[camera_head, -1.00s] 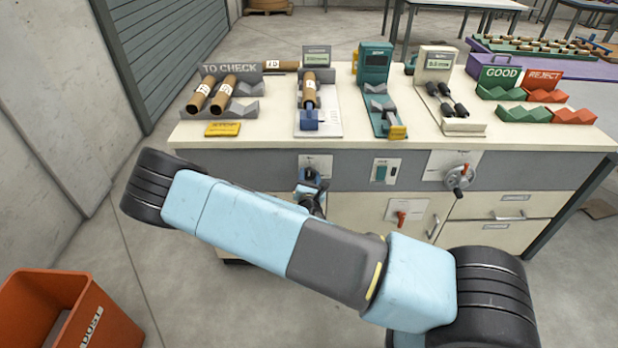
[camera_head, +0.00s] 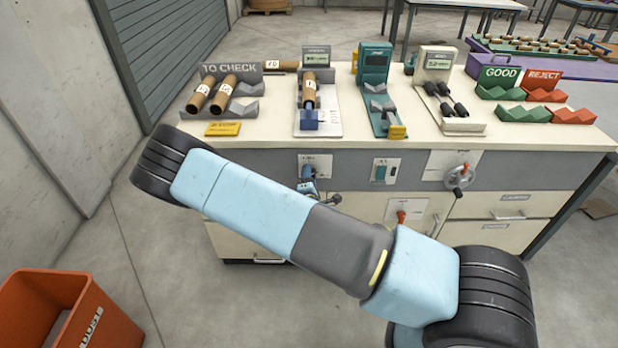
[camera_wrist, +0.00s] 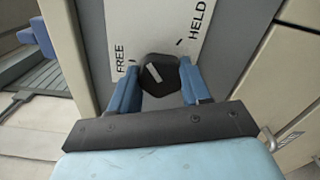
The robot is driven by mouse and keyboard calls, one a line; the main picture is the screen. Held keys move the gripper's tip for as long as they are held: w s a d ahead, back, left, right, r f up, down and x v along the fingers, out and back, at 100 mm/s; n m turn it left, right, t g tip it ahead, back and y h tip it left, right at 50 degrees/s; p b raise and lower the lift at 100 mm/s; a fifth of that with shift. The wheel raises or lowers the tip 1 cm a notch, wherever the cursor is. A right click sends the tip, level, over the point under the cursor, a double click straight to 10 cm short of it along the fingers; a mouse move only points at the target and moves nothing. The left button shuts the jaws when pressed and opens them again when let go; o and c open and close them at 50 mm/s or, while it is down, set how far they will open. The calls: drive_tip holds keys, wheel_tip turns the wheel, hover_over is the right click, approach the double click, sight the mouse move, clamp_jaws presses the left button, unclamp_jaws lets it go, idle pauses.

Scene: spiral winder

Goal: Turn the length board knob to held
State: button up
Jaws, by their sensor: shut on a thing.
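The length board knob is a dark, many-sided knob (camera_wrist: 159,74) with a white pointer line, seen in the wrist view on a white plate (camera_wrist: 150,30) lettered FREE and HELD. Its pointer leans up and left, between the FREE and HELD marks. My gripper (camera_wrist: 160,84) is shut on the knob, with one blue finger on either side of it. In the head view my gripper (camera_head: 308,187) is at the grey front panel, below the length board (camera_head: 328,125). The knob is mostly hidden there by the gripper.
A switch plate (camera_head: 385,171) and a crank handwheel (camera_head: 460,177) are right of my gripper on the same panel. A red-handled valve (camera_head: 402,216) sits lower on the cabinet. An orange bin (camera_head: 62,312) stands on the floor at lower left.

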drive_tip(key=shift+s+d+f+m, duration=0.1)
drive_tip(key=shift+f+m, duration=0.05)
drive_tip(key=shift+m, duration=3.1)
drive_tip(key=shift+f+m, duration=0.15)
drive_tip(key=shift+m, duration=3.1)
drive_tip(key=o, duration=1.1)
drive_tip(key=shift+r, duration=0.1)
drive_tip(key=shift+c, duration=0.2)
drive_tip(key=s, duration=1.3)
drive_tip(key=shift+s+a, duration=0.3)
drive_tip(key=shift+a, duration=0.05)
